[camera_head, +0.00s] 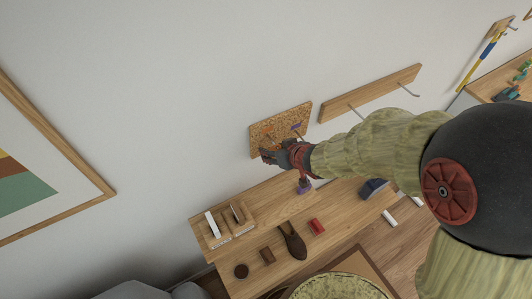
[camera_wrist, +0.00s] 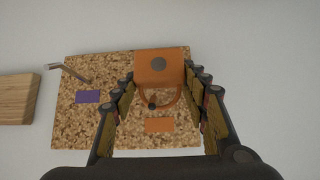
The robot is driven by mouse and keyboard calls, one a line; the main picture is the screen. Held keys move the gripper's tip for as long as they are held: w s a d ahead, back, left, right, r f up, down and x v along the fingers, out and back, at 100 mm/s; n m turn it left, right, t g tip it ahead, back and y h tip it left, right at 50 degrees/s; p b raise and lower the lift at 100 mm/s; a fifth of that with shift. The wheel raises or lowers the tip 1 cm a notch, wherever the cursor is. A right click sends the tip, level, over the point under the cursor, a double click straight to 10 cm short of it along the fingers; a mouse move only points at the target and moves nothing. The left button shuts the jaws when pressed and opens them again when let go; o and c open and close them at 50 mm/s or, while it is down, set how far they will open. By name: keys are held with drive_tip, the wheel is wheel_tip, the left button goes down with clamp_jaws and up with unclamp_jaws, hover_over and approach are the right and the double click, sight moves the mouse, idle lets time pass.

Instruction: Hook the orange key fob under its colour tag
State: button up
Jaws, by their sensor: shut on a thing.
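The orange key fob (camera_wrist: 160,64) is a flat orange block with a dark round stud and an orange loop. My gripper (camera_wrist: 160,80) is shut on its sides, close in front of the cork board (camera_wrist: 100,125). The orange tag (camera_wrist: 158,125) is on the board beyond the loop. A small dark knob (camera_wrist: 152,104) shows at the loop; I cannot tell whether the loop is around it. In the head view, my gripper (camera_head: 268,155) is at the lower part of the board (camera_head: 285,112) and mostly hides the fob. The orange tag (camera_head: 268,129) shows above it.
A purple tag (camera_wrist: 88,97) and a metal hook (camera_wrist: 75,73) are beside the orange tag. A purple item (camera_head: 304,186) is at the wooden counter (camera_head: 260,205) below, with several small objects on it. A wooden rail with hooks (camera_head: 370,92) is to the right.

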drive_tip(key=shift+f, duration=0.15)
drive_tip(key=o, duration=1.3)
drive_tip(key=v, duration=1.2)
drive_tip(key=shift+s+a+f, duration=0.15)
drive_tip(key=shift+s, duration=0.15)
